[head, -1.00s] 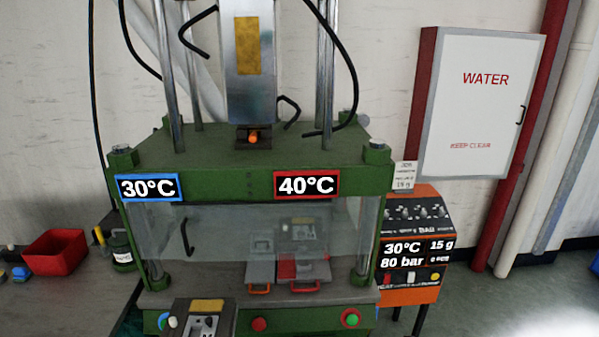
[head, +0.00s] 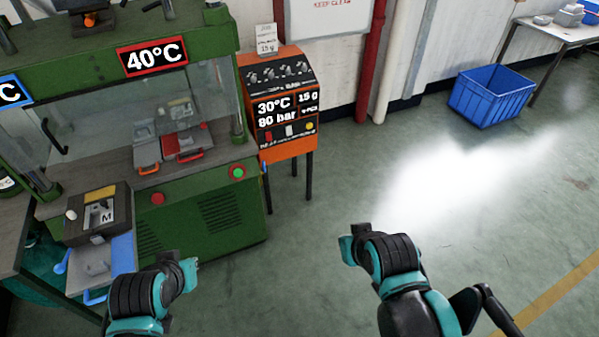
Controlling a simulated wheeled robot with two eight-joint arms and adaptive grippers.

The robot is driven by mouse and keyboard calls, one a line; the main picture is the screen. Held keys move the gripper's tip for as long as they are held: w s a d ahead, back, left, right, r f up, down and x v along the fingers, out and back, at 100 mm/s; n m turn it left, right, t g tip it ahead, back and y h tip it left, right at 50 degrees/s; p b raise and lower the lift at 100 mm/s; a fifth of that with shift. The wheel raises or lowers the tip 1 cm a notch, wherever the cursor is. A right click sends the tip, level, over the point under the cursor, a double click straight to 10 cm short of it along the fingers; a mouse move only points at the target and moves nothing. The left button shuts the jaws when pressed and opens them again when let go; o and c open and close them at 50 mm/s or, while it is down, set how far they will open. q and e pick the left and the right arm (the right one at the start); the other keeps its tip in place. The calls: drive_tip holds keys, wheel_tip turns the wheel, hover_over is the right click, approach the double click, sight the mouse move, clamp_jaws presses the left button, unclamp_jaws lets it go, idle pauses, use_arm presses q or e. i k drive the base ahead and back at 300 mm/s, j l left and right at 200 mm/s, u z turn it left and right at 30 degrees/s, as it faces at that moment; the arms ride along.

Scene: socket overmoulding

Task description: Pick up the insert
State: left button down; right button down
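I cannot make out the insert for certain. A dark box (head: 80,228) with a yellow label and a light plate marked M stands in front of the press at the left. Below it is a blue-edged tray (head: 124,262) with a grey block (head: 95,266) in it. My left arm ends in a black and teal wrist at the bottom, right of the tray. My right arm ends in a similar wrist at bottom centre, over open floor. No fingers can be made out on either arm, and I see nothing held.
The green press (head: 205,205) has grey mould parts (head: 180,140) with red and orange handles behind its clear guard. An orange control unit (head: 275,105) stands beside it. A blue crate (head: 490,97) and a table (head: 555,30) are at the back right. The floor between is clear.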

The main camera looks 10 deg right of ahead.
sight(102, 212)
drive_tip(key=u, duration=1.35)
